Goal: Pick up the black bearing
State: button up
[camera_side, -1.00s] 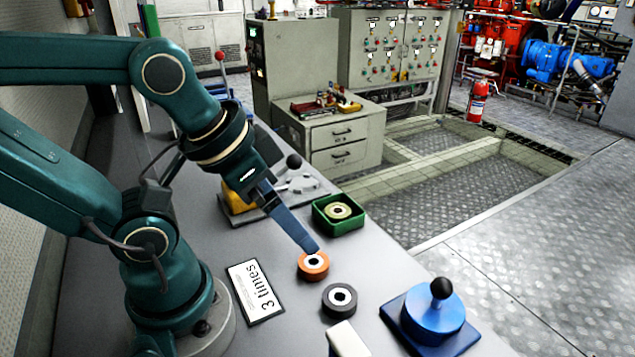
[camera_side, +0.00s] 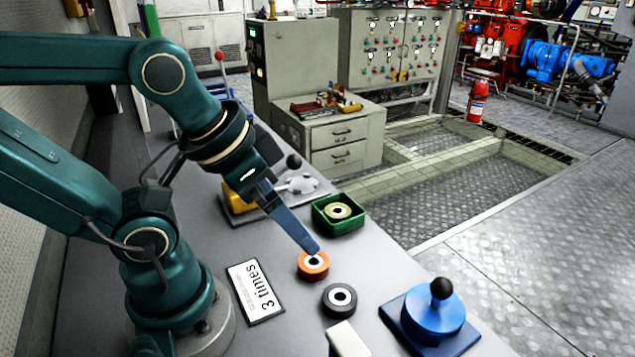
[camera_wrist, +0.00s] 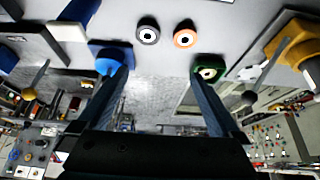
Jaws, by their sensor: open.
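The black bearing (camera_side: 339,300), a dark ring with a pale inner ring, lies flat on the grey bench. In the wrist view the bearing (camera_wrist: 148,31) is above centre, between the directions of the two fingers. An orange bearing (camera_side: 313,265) lies just behind it, and shows to its right in the wrist view (camera_wrist: 185,36). My gripper (camera_side: 313,250) is over the orange bearing in the side view; I cannot tell whether it touches. In the wrist view my gripper's fingers (camera_wrist: 160,72) are wide apart with nothing between them.
A green tray (camera_side: 318,219) holds a yellowish bearing (camera_side: 339,211). A blue fixture with a black knob (camera_side: 434,318) stands right of the black bearing. A white block (camera_side: 346,340) is in front. A "3 times" sign (camera_side: 255,291) lies left. The bench's right edge drops to the floor.

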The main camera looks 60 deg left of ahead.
jog(key=w+a+r+m+t, duration=0.1)
jog(key=w+a+m+t, duration=0.25)
jog(key=w, duration=0.45)
jog(key=w+a+r+m+t, duration=0.1)
jog(key=w+a+m+t, duration=0.15)
jog(key=w+m, duration=0.35)
jog(key=m+g+h, duration=0.3)
jog(key=g+h, duration=0.2)
jog(key=h, duration=0.5)
send_near(337, 295)
jog(key=x, duration=0.4)
jog(key=shift+w+d+r, duration=0.2)
jog(key=shift+d, duration=0.1)
jog(key=shift+s+a+f+n, duration=0.15)
jog(key=shift+f+n, duration=0.2)
jog(key=shift+n, duration=0.3)
jog(key=shift+x, duration=2.45)
